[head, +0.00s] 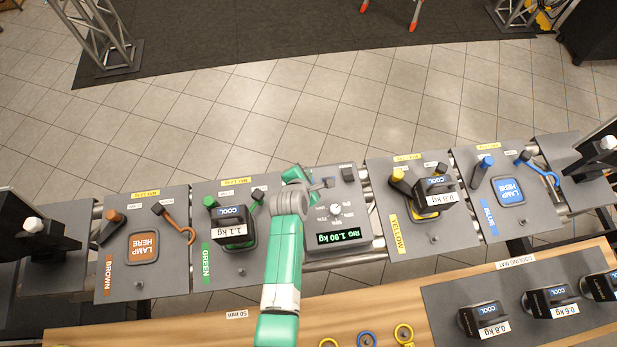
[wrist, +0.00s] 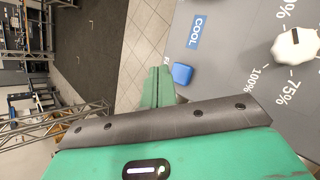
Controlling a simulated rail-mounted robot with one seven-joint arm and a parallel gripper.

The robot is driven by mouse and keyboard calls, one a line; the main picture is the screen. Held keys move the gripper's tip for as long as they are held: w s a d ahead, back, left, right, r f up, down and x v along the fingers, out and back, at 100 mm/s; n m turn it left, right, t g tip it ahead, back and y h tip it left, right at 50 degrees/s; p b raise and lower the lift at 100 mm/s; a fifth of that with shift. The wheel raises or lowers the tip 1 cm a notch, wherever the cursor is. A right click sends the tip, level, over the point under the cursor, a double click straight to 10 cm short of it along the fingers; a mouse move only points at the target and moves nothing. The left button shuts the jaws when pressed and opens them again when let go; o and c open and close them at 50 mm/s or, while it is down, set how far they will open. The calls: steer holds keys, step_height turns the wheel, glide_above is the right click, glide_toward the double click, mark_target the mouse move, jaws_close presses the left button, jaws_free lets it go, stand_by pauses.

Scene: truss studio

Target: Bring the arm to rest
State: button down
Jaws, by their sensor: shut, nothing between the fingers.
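My gripper (head: 328,183) hangs over the control panel (head: 350,215) in the middle of the row of plates. In the wrist view my gripper's green fingers (wrist: 158,88) are together with nothing between them. A white dial (wrist: 295,46) with percent marks and a blue button-like piece (wrist: 182,73) lie beyond the fingers. The panel's display (head: 345,236) reads 1.90 kg. My green arm reaches up from the bottom edge and hides part of the green plate's right side.
A 1.2 kg lamp (head: 231,226) stands on the green plate and another lamp (head: 434,193) on the yellow plate. The brown pad (head: 142,246) and blue pad (head: 510,191) are bare. Several lamps stand on the cooling mat (head: 450,300). Rings (head: 366,339) lie on the wooden bench.

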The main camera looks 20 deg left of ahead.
step_height(320, 180, up, 4)
steer(key=p, duration=0.2)
steer(key=shift+f+p, duration=0.2)
steer(key=shift+p, duration=0.1)
steer(key=shift+f, duration=0.1)
